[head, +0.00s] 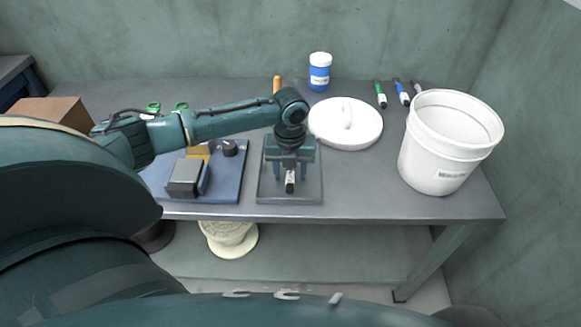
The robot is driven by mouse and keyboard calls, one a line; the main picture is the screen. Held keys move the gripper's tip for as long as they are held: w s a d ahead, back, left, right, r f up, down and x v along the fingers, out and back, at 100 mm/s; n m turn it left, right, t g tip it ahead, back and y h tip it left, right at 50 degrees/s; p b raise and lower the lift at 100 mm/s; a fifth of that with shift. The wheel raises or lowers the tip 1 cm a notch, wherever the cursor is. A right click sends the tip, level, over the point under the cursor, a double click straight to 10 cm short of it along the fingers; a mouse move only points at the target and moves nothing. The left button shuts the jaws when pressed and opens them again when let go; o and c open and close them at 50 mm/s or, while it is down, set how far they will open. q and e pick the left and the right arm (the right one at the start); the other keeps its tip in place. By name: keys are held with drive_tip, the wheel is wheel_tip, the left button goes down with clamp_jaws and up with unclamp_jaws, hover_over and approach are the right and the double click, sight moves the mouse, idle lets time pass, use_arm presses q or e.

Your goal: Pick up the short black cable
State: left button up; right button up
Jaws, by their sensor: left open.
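My left gripper (290,173) is open and points down over a grey tray (312,195) near the table's front edge. Its two fingers stand apart, with a small black and pale piece between them in the picture. I cannot tell whether that piece is part of the gripper or an object in the tray. I cannot make out the short black cable for certain; the gripper hides part of the tray. My right gripper is not in view.
A blue mat (226,190) with a grey block (184,175) lies left of the tray. A white lid (360,130), a white bucket (430,165) and a blue-and-white jar (319,75) stand right and behind. Table space (360,180) between tray and bucket is clear.

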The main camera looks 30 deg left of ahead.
use_arm(q)
clamp_jaws()
idle(0.5)
drive_tip(key=shift+r, duration=0.1)
